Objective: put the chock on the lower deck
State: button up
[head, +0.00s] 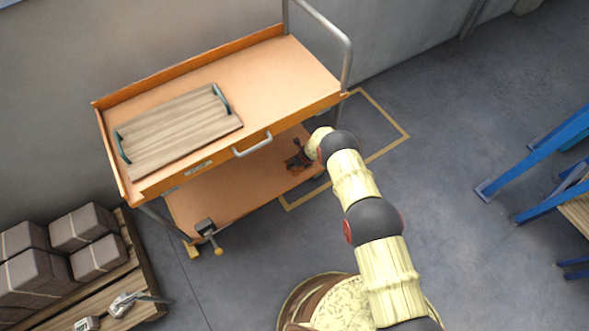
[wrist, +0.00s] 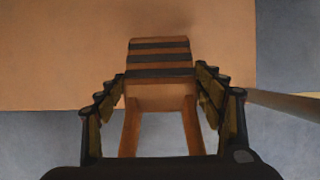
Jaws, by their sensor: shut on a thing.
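The chock (wrist: 160,62) is an orange-brown block with dark stripes across its top, seen in the wrist view. My gripper (wrist: 161,84) is shut on it, with a finger on each side. In the head view my gripper (head: 298,160) reaches in under the cart's top deck, at the right end of the orange lower deck (head: 225,195). The lower deck (wrist: 60,55) also shows behind the chock in the wrist view. I cannot tell whether the chock touches the deck.
The cart's top deck (head: 275,75) overhangs the lower one and carries a wooden tray (head: 175,130) with dark handles. A clamp-like object (head: 207,232) is at the lower deck's front left corner. Boxes (head: 85,228) sit on a pallet at left. Grey floor (head: 470,180) is open at right.

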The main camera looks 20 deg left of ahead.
jog(key=shift+w+a+f+b, duration=0.2)
jog(key=shift+a+f+b, duration=0.2)
jog(key=shift+f, duration=0.1)
jog(key=shift+w+a+f+b, duration=0.15)
jog(key=shift+a+f+b, duration=0.1)
jog(key=shift+a+f, duration=0.2)
jog(key=shift+f+b, duration=0.65)
jog(key=shift+f, duration=0.85)
jog(key=shift+f, duration=0.1)
jog(key=o, duration=1.5)
jog(key=shift+f, duration=0.1)
jog(key=shift+o, duration=0.2)
